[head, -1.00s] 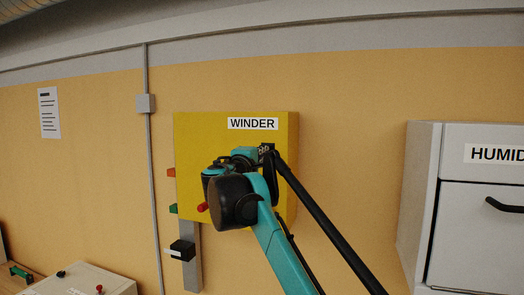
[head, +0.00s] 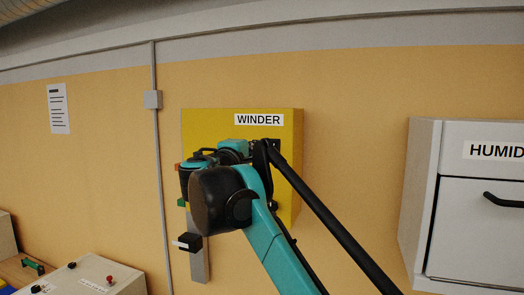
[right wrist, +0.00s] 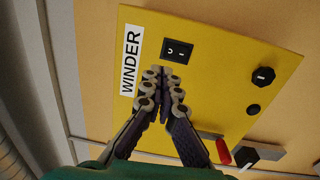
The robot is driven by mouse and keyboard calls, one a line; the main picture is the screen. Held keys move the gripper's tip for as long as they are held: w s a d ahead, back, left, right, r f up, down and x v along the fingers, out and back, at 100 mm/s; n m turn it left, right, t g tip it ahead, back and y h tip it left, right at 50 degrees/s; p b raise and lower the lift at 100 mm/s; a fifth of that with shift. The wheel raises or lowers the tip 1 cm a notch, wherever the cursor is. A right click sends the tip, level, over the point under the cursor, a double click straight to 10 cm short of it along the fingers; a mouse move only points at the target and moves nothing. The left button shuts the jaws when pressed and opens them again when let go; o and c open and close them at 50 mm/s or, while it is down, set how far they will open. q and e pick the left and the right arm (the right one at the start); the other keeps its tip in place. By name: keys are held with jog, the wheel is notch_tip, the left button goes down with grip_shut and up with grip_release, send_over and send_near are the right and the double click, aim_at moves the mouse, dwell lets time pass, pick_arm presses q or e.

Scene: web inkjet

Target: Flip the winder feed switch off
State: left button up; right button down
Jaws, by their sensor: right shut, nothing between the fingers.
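The yellow winder box (head: 283,190), labelled WINDER, is on the wall in the head view, and my right arm covers much of its front. In the right wrist view the box (right wrist: 215,75) appears turned on its side. A black rocker switch (right wrist: 178,51) sits on its face beside the label (right wrist: 131,60). My right gripper (right wrist: 163,75) is shut and empty, its fingertips close to the switch's lower left edge. I cannot tell whether they touch the box. My arm hides the gripper in the head view. My left gripper is not in view.
The box also carries a black knob (right wrist: 263,76), a small black button (right wrist: 253,109) and a red part (right wrist: 223,151). A black-and-white block (head: 188,243) is below the box. A white cabinet (head: 470,215) stands right; a control console (head: 90,280) is lower left.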

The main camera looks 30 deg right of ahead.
jog(key=v, duration=0.5)
jog(key=s+f+m+g+y+b, duration=0.3)
jog(key=f+b, duration=0.5)
jog(key=f, duration=1.3)
jog(key=s+f+m+g+y+b, duration=0.1)
jog(key=s+f+y+b, duration=0.4)
jog(key=f, duration=1.6)
jog(key=s+a+f+m+y+b, duration=0.1)
jog(key=s+a+f+b, duration=0.3)
jog(key=f, duration=1)
jog(key=s+a+f+m+y+b, duration=0.1)
jog(key=s+a+f+y+b, duration=0.2)
jog(key=f+b, duration=0.5)
jog(key=s+a+f+m+y+b, duration=0.2)
jog(key=s+a+f+b, duration=0.3)
jog(key=f, duration=1.6)
jog(key=shift+s+a+f+g+b, duration=0.25)
jog(key=shift+s+f+g+b, duration=0.15)
jog(key=shift+s+b, duration=0.4)
